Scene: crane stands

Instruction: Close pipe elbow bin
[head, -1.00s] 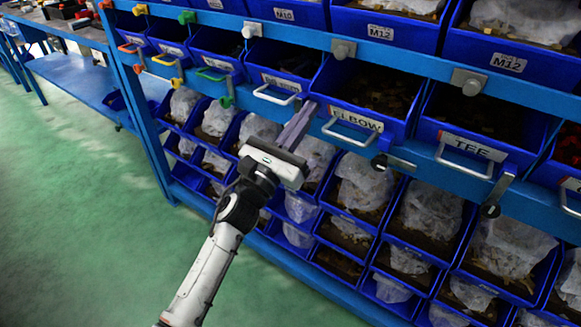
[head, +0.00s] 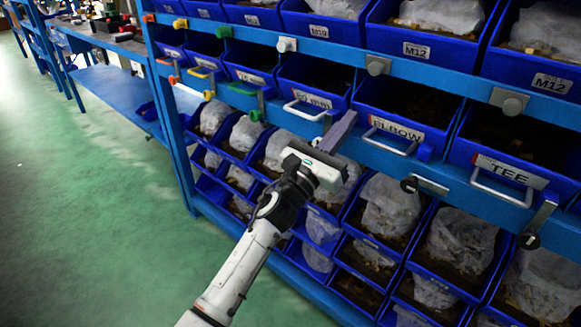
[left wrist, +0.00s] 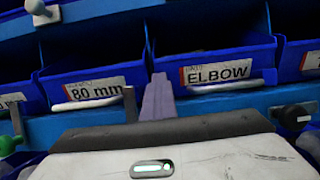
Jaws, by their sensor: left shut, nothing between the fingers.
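The elbow bin (head: 432,138) is a blue bin in the middle row, with an "ELBOW" label and a pale handle (head: 390,143). Its front looks about level with its neighbours. It also shows in the left wrist view (left wrist: 262,62). My left gripper (head: 347,118) is shut and empty, its grey fingers pointing at the rack just left of the bin's label and handle. In the left wrist view the fingertips (left wrist: 159,78) stand between the "80 mm" and "ELBOW" labels; whether they touch the bin cannot be told. My right gripper is out of view.
The 80 mm bin (left wrist: 90,70) is left of the elbow bin, the tee bin (head: 515,170) right. Grey levers (head: 428,185) and handles stick out from the blue rails. Lower bins hold plastic-wrapped parts. The green floor (head: 110,220) at left is open.

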